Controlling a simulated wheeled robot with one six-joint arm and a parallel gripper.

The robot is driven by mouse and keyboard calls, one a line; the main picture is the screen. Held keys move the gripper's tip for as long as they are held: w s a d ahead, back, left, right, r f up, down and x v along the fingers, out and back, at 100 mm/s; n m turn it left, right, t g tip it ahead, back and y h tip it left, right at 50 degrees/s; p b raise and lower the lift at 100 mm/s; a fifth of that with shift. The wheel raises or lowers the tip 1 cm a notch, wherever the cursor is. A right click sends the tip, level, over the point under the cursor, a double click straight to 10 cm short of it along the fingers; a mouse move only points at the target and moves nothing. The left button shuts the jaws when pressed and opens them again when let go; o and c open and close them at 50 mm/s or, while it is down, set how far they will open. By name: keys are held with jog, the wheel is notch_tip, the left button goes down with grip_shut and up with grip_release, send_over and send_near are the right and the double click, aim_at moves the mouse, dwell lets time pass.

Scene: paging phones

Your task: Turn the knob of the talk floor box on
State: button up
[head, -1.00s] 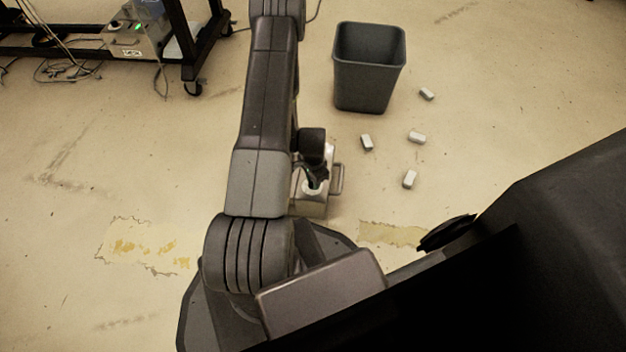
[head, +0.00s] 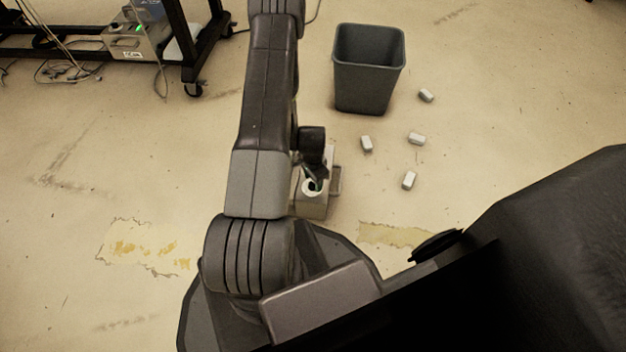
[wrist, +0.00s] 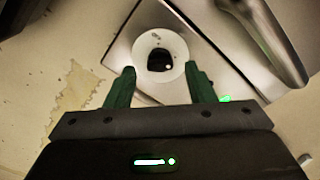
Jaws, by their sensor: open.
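The floor box (head: 314,205) is a pale metal box on the floor, partly hidden behind my arm in the head view. In the wrist view its metal top (wrist: 125,50) shows a white round dial plate with a dark knob (wrist: 159,61) at its middle. A handle (wrist: 262,35) runs along one side, and a small green light (wrist: 225,99) glows near the right finger. My gripper (wrist: 164,80) is open, its two green fingers apart at the near side of the dial. The knob lies just beyond the fingertips, between their lines; I cannot tell whether they touch anything.
A grey bin (head: 368,70) stands behind the box to the right. Several small white blocks (head: 409,180) lie on the floor near it. A black wheeled rack (head: 190,50) with another box (head: 137,42) and loose cables is at the upper left.

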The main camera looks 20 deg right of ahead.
notch_tip(320, 180, up, 13)
jog(key=p, duration=0.4)
jog(key=shift+f, duration=0.2)
jog(key=shift+f, duration=0.1)
notch_tip(320, 180, down, 14)
jog(key=b, duration=0.5)
jog(key=shift+r+n+p, duration=0.25)
jog(key=shift+n+p, duration=0.1)
jog(key=shift+n, duration=0.55)
jog(key=n+p, duration=0.2)
jog(key=n, duration=0.5)
jog(key=shift+w, duration=0.1)
jog(key=n+p, duration=0.2)
jog(key=n, duration=0.2)
jog(key=shift+a+n+p, duration=0.1)
jog(key=shift+n+p, duration=0.2)
jog(key=shift+n, duration=0.1)
jog(key=shift+n+p, duration=1.05)
jog(key=shift+n, duration=1.15)
